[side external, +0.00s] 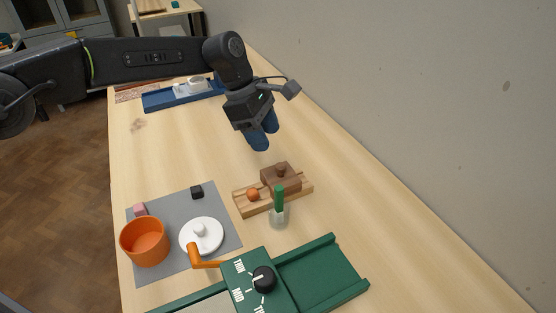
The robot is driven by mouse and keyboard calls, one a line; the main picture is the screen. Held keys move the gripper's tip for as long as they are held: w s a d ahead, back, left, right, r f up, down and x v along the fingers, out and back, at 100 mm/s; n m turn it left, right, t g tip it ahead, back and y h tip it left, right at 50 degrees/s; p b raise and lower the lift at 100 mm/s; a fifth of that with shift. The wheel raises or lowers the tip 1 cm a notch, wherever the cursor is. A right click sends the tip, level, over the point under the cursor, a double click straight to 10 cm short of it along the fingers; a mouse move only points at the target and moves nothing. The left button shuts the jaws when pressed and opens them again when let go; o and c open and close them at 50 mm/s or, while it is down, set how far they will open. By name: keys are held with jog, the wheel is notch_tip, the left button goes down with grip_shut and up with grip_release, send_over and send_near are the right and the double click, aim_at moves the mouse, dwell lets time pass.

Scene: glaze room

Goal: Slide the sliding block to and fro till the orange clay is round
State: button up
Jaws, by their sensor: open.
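The sliding block (286,182) is brown with a knob on top. It sits on a light wooden track (246,208) with raised sides, towards the track's right end. The orange clay (253,195) is a small lump on the track, just left of the block. It looks roundish, but it is too small to judge its exact shape. My gripper (260,141) has blue fingers and is open and empty. It hangs above the table, up and left of the block, apart from it.
A green-topped clear bottle (279,212) stands close in front of the track. A green machine (258,282) with a dial and orange handle is at the front. A grey mat (172,219) holds an orange pot (145,242), white lid (201,236) and small blocks. A blue tray (158,101) lies behind.

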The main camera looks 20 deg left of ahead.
aim_at(280, 165)
jog(key=x, duration=0.7)
jog(key=shift+d+f, duration=0.15)
jog(key=shift+f, duration=0.25)
grip_shut()
